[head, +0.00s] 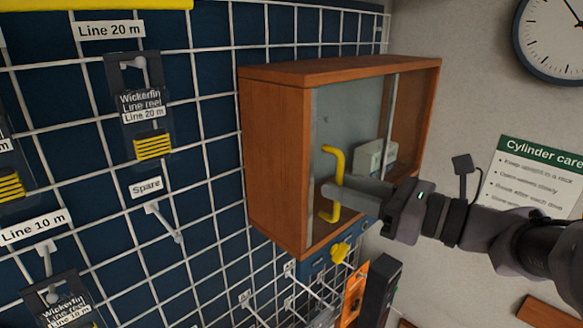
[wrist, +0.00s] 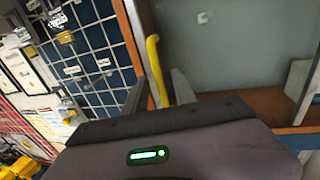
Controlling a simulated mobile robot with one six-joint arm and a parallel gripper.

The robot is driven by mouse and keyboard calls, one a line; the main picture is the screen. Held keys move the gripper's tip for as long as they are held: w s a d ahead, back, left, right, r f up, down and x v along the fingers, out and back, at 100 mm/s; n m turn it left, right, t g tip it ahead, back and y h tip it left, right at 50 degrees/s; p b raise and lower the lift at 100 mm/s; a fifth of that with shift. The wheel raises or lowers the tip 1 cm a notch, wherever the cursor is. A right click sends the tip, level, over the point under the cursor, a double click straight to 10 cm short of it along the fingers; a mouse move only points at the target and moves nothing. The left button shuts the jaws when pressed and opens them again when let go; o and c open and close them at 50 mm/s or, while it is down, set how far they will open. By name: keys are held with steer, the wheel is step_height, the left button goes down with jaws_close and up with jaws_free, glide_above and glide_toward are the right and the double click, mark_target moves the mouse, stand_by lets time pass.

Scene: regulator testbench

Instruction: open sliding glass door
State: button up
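A wooden wall cabinet (head: 275,160) hangs on the grid wall. Its glass door (head: 350,110) spans the left and middle of the front and carries a yellow bar handle (head: 334,160). The handle also shows in the wrist view (wrist: 154,65), in front of the grey glass (wrist: 220,45). My gripper (head: 340,192) is at the handle, reaching in from the right. In the wrist view its two fingers (wrist: 158,95) stand apart with the handle between them, closer to the right finger. A gap shows on the left side; contact on the right is unclear.
A white box (head: 372,160) sits inside the cabinet. The right part of the front shows bare wood behind the door's metal edge (head: 387,110). Tagged line reels (head: 145,110) hang on the grid at left. A yellow knob (head: 340,252) and hooks lie below the cabinet.

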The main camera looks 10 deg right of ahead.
steer(key=shift+w+a, duration=0.5)
steer(key=shift+a, duration=0.05)
jaws_close()
stand_by(1.1)
